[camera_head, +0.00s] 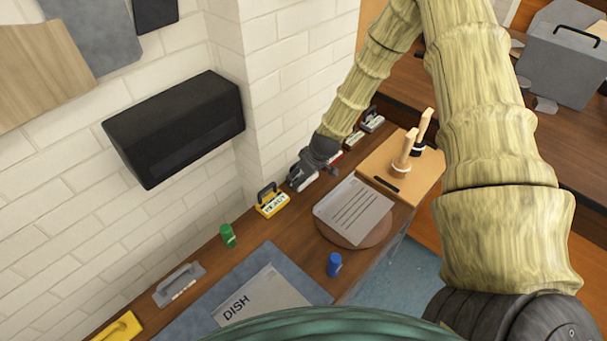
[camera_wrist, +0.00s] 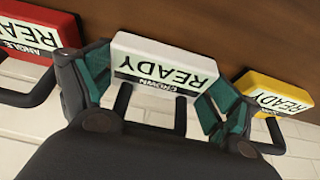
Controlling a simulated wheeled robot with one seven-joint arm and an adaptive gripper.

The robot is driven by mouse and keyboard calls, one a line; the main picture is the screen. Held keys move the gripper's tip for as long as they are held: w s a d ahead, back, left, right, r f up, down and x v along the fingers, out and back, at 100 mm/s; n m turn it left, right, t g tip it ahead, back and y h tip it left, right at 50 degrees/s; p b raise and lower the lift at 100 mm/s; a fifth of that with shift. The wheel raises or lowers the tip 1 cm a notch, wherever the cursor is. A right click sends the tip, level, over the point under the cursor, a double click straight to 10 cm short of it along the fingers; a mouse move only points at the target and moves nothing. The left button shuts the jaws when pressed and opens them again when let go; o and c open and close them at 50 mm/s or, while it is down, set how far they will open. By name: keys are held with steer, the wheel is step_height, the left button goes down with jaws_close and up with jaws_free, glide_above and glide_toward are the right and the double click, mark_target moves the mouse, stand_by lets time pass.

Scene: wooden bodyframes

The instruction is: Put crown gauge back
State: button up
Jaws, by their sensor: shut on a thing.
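The crown gauge (camera_wrist: 160,64) is a pale block with a black handle, labelled READY and CROWN upside down in the wrist view. In the head view the pale gauge (camera_head: 305,183) is in the row along the wall, partly hidden by my gripper. My gripper (camera_wrist: 157,92) is shut on it, with one teal-padded finger at each side of the block. It also shows in the head view (camera_head: 304,174), low over the bench's back edge. Whether the gauge touches the bench is unclear.
The red angle gauge (camera_wrist: 32,30) and a yellow gauge (camera_wrist: 274,93) flank it closely. The yellow one (camera_head: 271,203) also shows in the head view. A lined sheet (camera_head: 355,209) on a round board, a blue cylinder (camera_head: 334,264) and a green cylinder (camera_head: 228,235) are nearby.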

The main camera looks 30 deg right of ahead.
steer(key=shift+f, duration=0.25)
steer(key=o, duration=1.1)
steer(key=shift+r, duration=0.1)
steer(key=shift+c, duration=0.2)
steer(key=shift+r, duration=0.2)
steer(key=b+v, duration=0.4)
steer(key=v, duration=0.7)
steer(key=shift+r, duration=0.4)
steer(key=shift+s+d+r, duration=0.1)
steer(key=shift+s, duration=0.05)
